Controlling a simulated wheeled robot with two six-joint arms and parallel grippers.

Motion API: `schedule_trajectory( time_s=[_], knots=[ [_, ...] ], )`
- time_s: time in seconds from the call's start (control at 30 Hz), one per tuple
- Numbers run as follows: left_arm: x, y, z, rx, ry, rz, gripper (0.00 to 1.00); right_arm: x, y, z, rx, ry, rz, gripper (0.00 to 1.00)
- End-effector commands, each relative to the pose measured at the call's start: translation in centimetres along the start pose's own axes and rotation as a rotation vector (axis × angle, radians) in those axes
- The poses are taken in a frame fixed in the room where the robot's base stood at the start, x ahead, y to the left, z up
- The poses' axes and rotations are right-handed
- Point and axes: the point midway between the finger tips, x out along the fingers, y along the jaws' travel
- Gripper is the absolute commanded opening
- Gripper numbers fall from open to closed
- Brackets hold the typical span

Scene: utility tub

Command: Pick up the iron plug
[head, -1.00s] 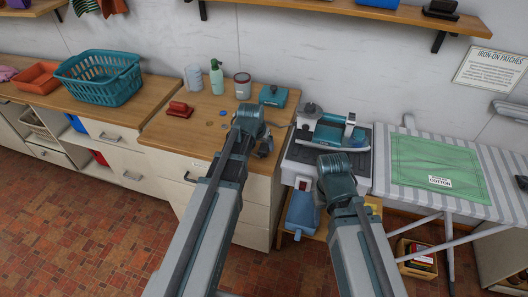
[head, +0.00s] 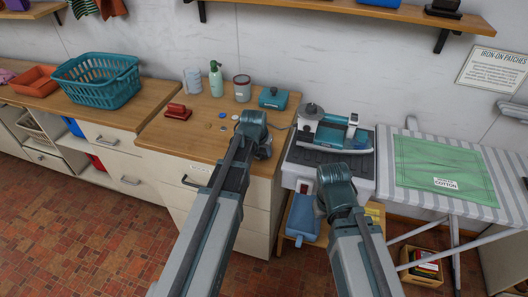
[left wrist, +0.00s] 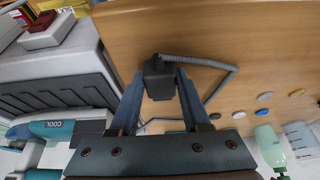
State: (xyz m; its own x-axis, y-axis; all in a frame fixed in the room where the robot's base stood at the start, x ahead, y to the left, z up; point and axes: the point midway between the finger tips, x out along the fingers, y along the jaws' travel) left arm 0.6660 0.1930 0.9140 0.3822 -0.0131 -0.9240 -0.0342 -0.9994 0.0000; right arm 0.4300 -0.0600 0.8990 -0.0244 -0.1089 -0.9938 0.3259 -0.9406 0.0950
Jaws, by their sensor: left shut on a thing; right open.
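My left gripper (left wrist: 160,88) is shut on the iron plug (left wrist: 158,78), a dark block with a grey cord running from it, in the left wrist view. In the head view this gripper (head: 262,150) hangs at the wooden counter's right edge, and the plug is too small to make out there. The teal and white iron (head: 330,132) rests on the grey station with a dark ridged top, right of the left gripper. It also shows in the left wrist view (left wrist: 50,130). My right gripper (head: 336,185) is in front of the station; its fingers are mostly hidden by the arm.
On the wooden counter (head: 175,145) are a red object (head: 178,112), a spray bottle (head: 215,80), jars, several small discs and a teal box (head: 273,98). The ironing board (head: 485,205) with a green cloth stands right. A blue container (head: 303,217) sits below the station.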

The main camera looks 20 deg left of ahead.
Motion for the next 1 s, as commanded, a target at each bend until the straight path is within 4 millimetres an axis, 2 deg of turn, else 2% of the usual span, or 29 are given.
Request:
schedule_trajectory(
  time_s=[0.03,0.07,0.47,0.67,0.87,1.0],
  knots=[
    [0.0,0.0,0.0,0.0,0.0,0.0,0.05,0.0,0.0,0.0,0.0,0.0,0.0,0.5],
    [0.0,0.0,0.0,0.0,0.0,0.0,0.0,0.0,0.0,0.0,0.0,0.0,0.0,0.5],
    [-0.3,0.0,-0.1,0.0,0.0,0.0,0.0,-0.4,0.0,0.0,0.0,0.0,0.0,0.5],
    [-1.6,0.1,-0.7,0.0,0.0,0.0,0.0,-1.8,0.2,0.1,0.0,0.0,0.0,0.5],
    [-3.7,0.2,-1.6,0.0,0.0,0.0,0.0,-4.0,0.4,0.2,0.0,0.0,0.0,0.5],
    [-4.5,0.7,0.8,0.0,0.0,0.0,0.0,-3.9,0.4,0.2,0.0,0.0,0.0,0.5]
  ],
)
